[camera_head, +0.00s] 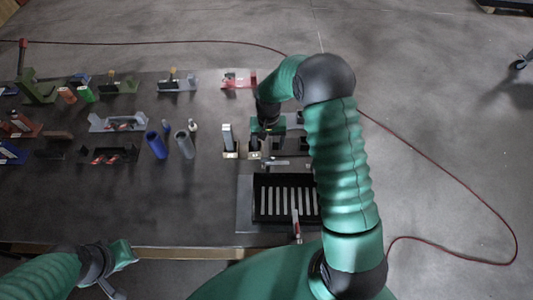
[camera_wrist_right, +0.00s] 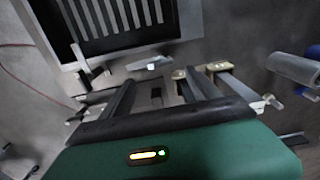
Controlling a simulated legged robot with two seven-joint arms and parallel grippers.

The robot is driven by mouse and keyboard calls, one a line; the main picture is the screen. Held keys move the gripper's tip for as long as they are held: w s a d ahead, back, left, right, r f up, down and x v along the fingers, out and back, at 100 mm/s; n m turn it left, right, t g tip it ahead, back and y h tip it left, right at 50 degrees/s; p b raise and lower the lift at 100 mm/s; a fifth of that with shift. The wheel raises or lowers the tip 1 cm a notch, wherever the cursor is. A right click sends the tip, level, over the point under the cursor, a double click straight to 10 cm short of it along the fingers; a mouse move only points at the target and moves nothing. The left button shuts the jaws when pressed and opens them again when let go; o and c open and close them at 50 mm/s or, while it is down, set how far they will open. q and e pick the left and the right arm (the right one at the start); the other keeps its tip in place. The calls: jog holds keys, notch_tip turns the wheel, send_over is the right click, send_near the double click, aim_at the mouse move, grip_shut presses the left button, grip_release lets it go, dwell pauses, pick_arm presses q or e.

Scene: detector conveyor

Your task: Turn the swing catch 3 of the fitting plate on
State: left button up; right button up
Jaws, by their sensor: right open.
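The fitting plate (camera_head: 244,205) is a grey plate at the right end of the dark table, carrying a black slatted tray. Several small levers and blocks sit on it; I cannot tell which is swing catch 3. One pale lever (camera_head: 296,226) stands at the tray's front edge, and another (camera_head: 274,162) lies behind the tray. My right gripper (camera_wrist_right: 160,95) is open above the fittings behind the tray. A light lever (camera_wrist_right: 150,66) and brass-coloured blocks (camera_wrist_right: 218,66) show near its fingers, with no clear contact. My left gripper (camera_head: 112,268) is at the lower left, away from the plate; its jaws are unclear.
The black slatted tray (camera_wrist_right: 62,27) is beside the right gripper. Blue (camera_head: 156,145) and grey (camera_head: 185,144) cylinders stand left of the plate. Several coloured fixtures fill the table's left and back. The table (camera_head: 190,205) is clear at front centre. A red cable crosses the floor.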

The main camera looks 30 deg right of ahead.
aim_at(268, 158)
jog(key=f, duration=0.4)
jog(key=f+p, duration=0.1)
jog(key=f, duration=0.3)
jog(key=shift+a, duration=0.2)
jog(key=shift+d, duration=0.1)
grip_shut()
